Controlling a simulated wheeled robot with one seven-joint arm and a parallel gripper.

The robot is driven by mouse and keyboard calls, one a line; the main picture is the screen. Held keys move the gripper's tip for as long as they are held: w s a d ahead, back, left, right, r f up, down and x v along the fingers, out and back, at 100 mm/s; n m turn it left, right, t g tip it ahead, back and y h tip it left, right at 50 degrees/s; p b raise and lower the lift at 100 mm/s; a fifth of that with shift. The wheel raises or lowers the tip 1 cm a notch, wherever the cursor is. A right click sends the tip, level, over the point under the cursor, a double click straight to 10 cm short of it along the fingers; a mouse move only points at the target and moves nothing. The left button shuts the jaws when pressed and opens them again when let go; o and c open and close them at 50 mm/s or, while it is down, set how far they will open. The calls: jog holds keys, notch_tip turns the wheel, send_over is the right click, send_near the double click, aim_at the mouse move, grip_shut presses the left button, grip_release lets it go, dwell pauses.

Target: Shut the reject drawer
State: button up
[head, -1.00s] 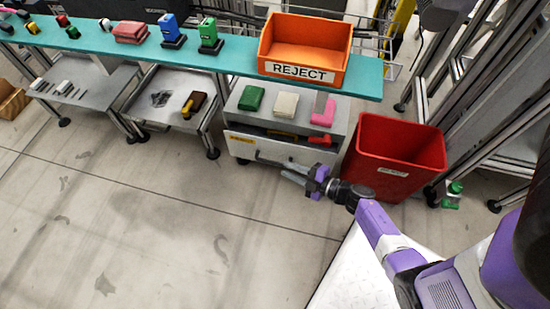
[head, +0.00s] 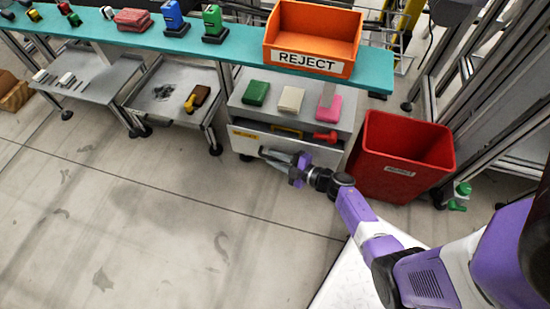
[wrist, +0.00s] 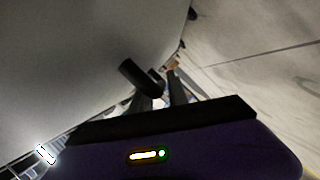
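The reject drawer is a white-fronted drawer (head: 246,144) with a yellow label, in the grey cabinet under the teal shelf. It stands partly open: a dark gap shows above its front, with a yellow item (head: 287,131) and a red item (head: 325,136) inside. My gripper (head: 268,155) is in front of the drawer front, pointing left along it. In the wrist view my two dark fingers (wrist: 162,95) show a gap between them. A dark bar (wrist: 140,78), apparently the drawer handle, is close to the fingers. Whether they touch it is unclear.
A red bin (head: 400,160) stands right of the drawer, close to my arm. An orange REJECT bin (head: 314,62) sits on the teal shelf (head: 240,56). Green, white and pink blocks lie on the cabinet top (head: 240,98). The floor in front and left is clear.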

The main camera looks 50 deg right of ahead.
grip_shut()
dwell(1.1)
